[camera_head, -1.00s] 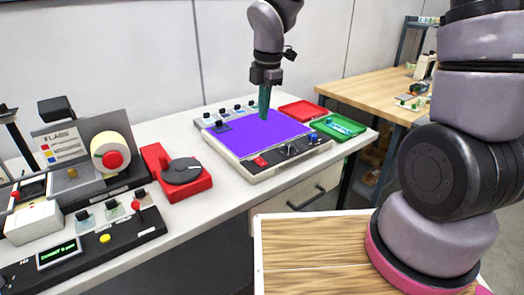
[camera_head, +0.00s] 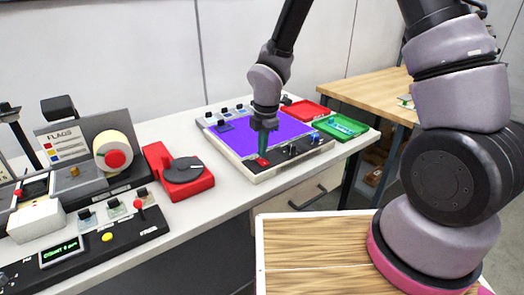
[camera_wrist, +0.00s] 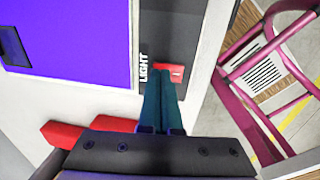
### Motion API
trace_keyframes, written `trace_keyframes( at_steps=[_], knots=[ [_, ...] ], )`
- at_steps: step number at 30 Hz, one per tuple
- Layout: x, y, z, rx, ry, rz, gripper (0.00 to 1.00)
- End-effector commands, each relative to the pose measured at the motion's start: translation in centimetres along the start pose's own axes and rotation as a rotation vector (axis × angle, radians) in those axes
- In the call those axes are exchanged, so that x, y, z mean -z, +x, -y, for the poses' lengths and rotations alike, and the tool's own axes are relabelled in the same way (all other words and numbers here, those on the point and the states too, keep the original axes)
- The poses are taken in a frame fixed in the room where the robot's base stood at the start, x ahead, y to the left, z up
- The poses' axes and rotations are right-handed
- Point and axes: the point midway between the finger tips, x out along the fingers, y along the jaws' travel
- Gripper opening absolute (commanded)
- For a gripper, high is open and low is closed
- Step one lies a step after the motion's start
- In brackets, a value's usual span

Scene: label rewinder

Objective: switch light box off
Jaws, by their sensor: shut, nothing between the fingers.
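The light box (camera_head: 232,157) sits on the white table, and its panel glows purple-blue. Its red rocker switch (camera_head: 262,162) is at the front left of the dark control strip. In the wrist view the switch (camera_wrist: 169,73) lies beside the word LIGHT, right at my fingertips. My gripper (camera_head: 263,153) points down at the switch with its teal fingers shut and empty. The fingers (camera_wrist: 163,82) cover part of the switch; whether they touch it I cannot tell.
A red tray (camera_head: 306,111) and a green tray (camera_head: 341,126) stand right of the box. A red device with a dark disc (camera_head: 182,169) stands to its left. The label rewinder (camera_head: 112,152) is farther left. Knobs (camera_head: 291,150) line the box's front strip.

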Motion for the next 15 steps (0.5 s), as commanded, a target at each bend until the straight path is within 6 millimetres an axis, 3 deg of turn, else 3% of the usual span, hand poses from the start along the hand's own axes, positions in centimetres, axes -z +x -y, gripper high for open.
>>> trace_keyframes(
  at_steps=[15],
  knots=[
    [-0.04,0.86,-0.08,0.009,0.001,0.0,0.0]
  ],
)
